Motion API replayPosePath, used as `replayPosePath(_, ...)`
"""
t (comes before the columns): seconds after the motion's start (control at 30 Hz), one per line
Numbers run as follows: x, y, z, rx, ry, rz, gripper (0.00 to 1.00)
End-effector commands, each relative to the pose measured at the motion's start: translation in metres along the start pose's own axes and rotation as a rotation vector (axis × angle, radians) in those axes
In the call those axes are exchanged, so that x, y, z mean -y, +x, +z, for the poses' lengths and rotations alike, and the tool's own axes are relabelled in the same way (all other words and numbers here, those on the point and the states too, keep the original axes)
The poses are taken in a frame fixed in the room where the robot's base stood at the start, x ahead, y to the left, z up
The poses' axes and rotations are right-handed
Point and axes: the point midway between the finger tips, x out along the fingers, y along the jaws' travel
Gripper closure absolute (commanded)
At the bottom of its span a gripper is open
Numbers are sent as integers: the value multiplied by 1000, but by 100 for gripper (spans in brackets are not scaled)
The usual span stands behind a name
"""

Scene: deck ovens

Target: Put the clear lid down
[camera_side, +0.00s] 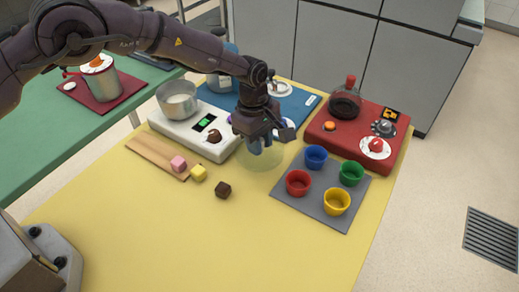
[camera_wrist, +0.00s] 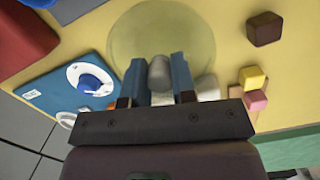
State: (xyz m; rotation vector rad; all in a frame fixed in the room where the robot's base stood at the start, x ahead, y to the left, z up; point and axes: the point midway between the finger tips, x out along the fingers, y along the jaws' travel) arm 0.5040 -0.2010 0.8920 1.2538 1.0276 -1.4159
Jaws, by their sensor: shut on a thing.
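The clear lid (camera_side: 262,158) is a see-through round disc below my gripper (camera_side: 257,143), over the yellow table between the white scale and the grey mat. In the wrist view the disc (camera_wrist: 150,28) spreads out beyond the fingers. My gripper (camera_wrist: 159,78) is shut on its grey knob (camera_wrist: 159,72), with one blue finger on each side. I cannot tell whether the lid touches the table or hangs just above it.
A white scale (camera_side: 178,128) with a metal pot (camera_side: 178,99) stands to the left. A grey mat (camera_side: 314,208) with several coloured cups lies to the right, a red unit (camera_side: 324,124) behind it. A brown cube (camera_side: 223,190) lies in front. The table's front is clear.

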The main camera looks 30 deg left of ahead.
Motion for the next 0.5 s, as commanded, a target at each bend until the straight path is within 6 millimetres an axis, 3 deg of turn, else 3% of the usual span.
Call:
replayPosePath(0.2, -1, 29, -4, 0, -1, -1, 95)
replayPosePath(0.5, -1, 32, -4, 0, 0, 0, 95)
